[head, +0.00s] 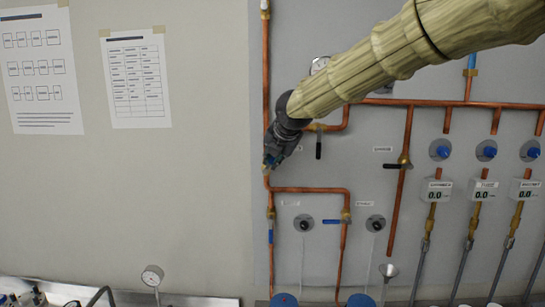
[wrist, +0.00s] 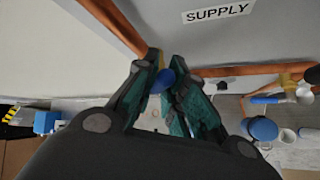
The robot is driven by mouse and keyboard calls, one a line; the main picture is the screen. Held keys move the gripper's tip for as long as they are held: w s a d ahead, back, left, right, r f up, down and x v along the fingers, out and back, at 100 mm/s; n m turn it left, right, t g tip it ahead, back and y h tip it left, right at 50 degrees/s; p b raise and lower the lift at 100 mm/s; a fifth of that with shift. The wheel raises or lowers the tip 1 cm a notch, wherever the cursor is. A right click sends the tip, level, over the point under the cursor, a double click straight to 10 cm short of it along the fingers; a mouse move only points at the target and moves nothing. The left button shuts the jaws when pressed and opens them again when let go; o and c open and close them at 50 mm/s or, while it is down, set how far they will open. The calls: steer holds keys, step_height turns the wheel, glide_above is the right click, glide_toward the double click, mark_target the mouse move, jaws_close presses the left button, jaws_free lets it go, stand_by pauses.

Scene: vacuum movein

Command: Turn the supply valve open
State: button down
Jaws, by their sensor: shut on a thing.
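The supply valve sits on the copper pipe at the left edge of the grey panel. In the wrist view its blue handle (wrist: 163,80) shows between the dark green fingers of my gripper (wrist: 166,66), under the SUPPLY label (wrist: 218,12). My gripper is shut on this handle. In the head view my gripper (head: 272,160) reaches the left vertical pipe from the upper right and hides most of the valve. The handle's exact angle to the pipe cannot be told.
Copper pipes (head: 310,190) run below and right of my gripper. A blue-handled valve (head: 271,232) hangs below on the left pipe, and another blue handle (head: 331,222) lies level to its right. Digital gauges (head: 437,191) stand at right. The wall at left is clear apart from paper sheets (head: 137,82).

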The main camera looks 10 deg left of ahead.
steer(key=shift+f, duration=0.15)
steer(key=c, duration=1.5)
jaws_free()
steer(key=shift+o, duration=0.2)
steer(key=v, duration=0.8)
steer(key=shift+d, duration=0.15)
